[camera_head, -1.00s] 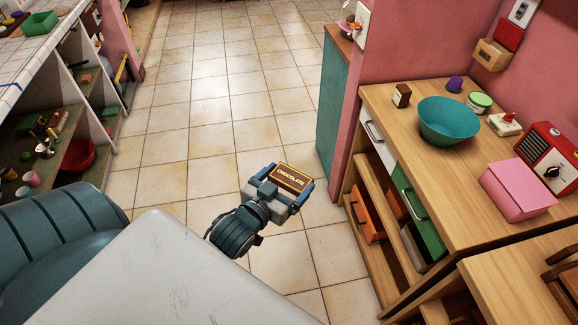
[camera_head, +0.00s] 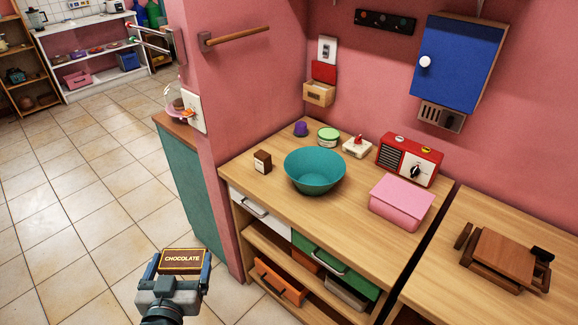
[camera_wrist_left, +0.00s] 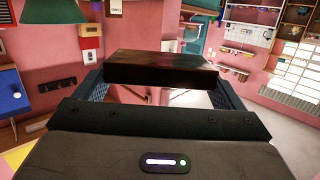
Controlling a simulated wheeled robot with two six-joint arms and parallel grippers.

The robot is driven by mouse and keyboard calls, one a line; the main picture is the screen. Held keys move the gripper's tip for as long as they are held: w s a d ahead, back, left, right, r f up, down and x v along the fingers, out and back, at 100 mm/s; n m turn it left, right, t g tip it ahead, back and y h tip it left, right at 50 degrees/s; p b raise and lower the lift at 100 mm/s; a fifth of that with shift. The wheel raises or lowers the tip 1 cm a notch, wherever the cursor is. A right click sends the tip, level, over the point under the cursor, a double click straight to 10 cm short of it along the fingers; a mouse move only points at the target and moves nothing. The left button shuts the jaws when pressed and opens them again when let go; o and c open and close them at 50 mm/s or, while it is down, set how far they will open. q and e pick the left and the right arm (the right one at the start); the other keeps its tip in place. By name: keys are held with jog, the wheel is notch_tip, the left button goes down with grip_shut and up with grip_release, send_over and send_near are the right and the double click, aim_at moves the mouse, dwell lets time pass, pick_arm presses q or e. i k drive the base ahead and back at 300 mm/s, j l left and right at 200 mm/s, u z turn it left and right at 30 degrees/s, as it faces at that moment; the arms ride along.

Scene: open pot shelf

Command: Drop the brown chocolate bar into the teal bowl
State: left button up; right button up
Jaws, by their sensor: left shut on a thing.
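The brown chocolate bar (camera_head: 183,260), labelled "CHOCOLATE", is held between the fingers of my left gripper (camera_head: 181,270) at the lower left of the head view. The gripper is shut on it, above the tiled floor and in front of the wooden counter. The bar (camera_wrist_left: 165,70) also shows between the fingers in the left wrist view. The teal bowl (camera_head: 314,172) stands upright on the wooden counter, above and to the right of the gripper. It looks empty inside. My right gripper is not in view.
On the counter (camera_head: 262,197), a small brown box (camera_head: 262,162) stands left of the bowl. Behind are a purple item (camera_head: 300,129) and a green-lidded tub (camera_head: 328,138). A pink box (camera_head: 402,202) and red radio (camera_head: 409,161) stand right. A pink wall end (camera_head: 225,130) rises at left.

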aim_at(312, 183)
jog(key=i+j+z, duration=0.25)
jog(key=j+z, duration=0.3)
jog(key=j, duration=0.2)
jog(key=i+j+z, duration=0.25)
jog(key=j, duration=0.2)
jog(key=k, duration=0.1)
